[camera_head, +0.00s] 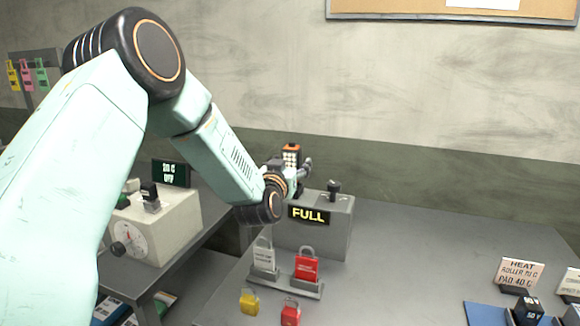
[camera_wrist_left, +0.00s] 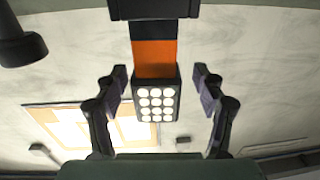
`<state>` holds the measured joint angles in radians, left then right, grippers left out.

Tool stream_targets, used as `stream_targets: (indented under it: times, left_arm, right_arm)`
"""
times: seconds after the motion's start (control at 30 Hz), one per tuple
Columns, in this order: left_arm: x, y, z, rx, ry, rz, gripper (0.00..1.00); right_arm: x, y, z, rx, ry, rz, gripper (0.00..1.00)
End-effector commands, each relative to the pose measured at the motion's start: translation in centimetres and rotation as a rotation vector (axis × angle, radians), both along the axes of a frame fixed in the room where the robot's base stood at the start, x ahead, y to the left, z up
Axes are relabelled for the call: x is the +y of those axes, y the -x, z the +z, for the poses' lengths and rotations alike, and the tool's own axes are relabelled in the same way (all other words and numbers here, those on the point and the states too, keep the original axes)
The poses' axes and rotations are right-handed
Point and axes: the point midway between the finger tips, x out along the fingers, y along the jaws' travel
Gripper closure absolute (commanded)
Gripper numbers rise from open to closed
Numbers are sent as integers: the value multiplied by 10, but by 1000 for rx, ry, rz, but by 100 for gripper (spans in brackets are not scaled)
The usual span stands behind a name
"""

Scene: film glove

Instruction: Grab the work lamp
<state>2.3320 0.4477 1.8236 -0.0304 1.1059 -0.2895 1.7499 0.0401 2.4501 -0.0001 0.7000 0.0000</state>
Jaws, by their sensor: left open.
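The work lamp (camera_head: 291,152) is orange and black with a grid of round white lights. In the head view it shows upright just above my left gripper (camera_head: 296,168), near the grey box with the FULL sign. In the left wrist view the lamp (camera_wrist_left: 155,100) hangs down from the top edge, its lit face between the two fingers of my left gripper (camera_wrist_left: 160,75). The fingers are spread, with a visible gap on each side of the lamp. The lamp's lower part is hidden by the gripper in the head view. My right gripper is not in view.
The grey box (camera_head: 330,238) with a black knob (camera_head: 334,186) stands below the gripper. A grey padlock (camera_head: 264,257) and a red padlock (camera_head: 306,265) stand in front. A beige machine (camera_head: 170,222) is at left.

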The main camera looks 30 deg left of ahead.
Motion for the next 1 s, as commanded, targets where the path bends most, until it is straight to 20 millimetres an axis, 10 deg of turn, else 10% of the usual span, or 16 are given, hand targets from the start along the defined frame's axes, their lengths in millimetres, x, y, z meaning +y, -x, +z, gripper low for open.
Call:
stream_targets:
  times: [1.0]
  left_arm:
    - [0,-1,1,-2,-1,0,96]
  right_arm:
    - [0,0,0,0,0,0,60]
